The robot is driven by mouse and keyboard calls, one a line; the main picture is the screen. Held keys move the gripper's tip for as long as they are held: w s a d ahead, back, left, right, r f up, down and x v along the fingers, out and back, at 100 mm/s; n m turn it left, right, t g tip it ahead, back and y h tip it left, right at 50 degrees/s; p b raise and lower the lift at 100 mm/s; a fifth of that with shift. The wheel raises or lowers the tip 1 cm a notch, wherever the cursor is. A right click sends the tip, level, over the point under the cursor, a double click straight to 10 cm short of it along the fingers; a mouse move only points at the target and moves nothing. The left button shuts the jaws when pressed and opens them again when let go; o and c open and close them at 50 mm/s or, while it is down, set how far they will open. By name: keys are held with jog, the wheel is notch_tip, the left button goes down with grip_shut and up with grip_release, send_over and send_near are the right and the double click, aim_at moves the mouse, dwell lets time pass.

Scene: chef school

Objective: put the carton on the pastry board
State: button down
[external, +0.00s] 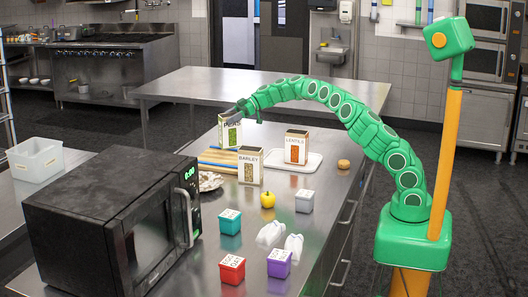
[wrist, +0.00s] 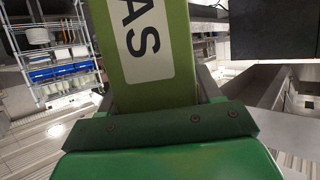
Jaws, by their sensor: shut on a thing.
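My gripper (external: 240,110) is shut on a green and white carton (external: 229,135) labelled like "PEAS". The carton is upright in the external view and fills the middle of the wrist view (wrist: 155,50), between the jaws. A light wooden piece that looks like the pastry board (external: 214,158) lies on the steel counter just in front of the carton. I cannot tell whether the carton's base touches anything. The barley carton (external: 249,168) stands at the board's right end. The lentils carton (external: 297,149) stands on a white tray (external: 309,165).
A black microwave (external: 100,220) fills the counter's near left. The counter's back end is clear.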

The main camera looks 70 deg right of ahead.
aim_at(227, 128)
jog(key=shift+w+d+f, duration=0.15)
jog(key=shift+w+f, duration=0.6)
jog(key=shift+f, duration=0.2)
jog(key=shift+w+f, duration=0.1)
jog(key=shift+w+d+f, duration=0.1)
jog(key=shift+w+f, duration=0.1)
jog(key=shift+f, duration=1.7)
jog(key=shift+c, duration=1.1)
grip_release()
jog(key=shift+s+d+r, duration=0.15)
jog(key=shift+r, duration=0.05)
jog(key=v, duration=1.1)
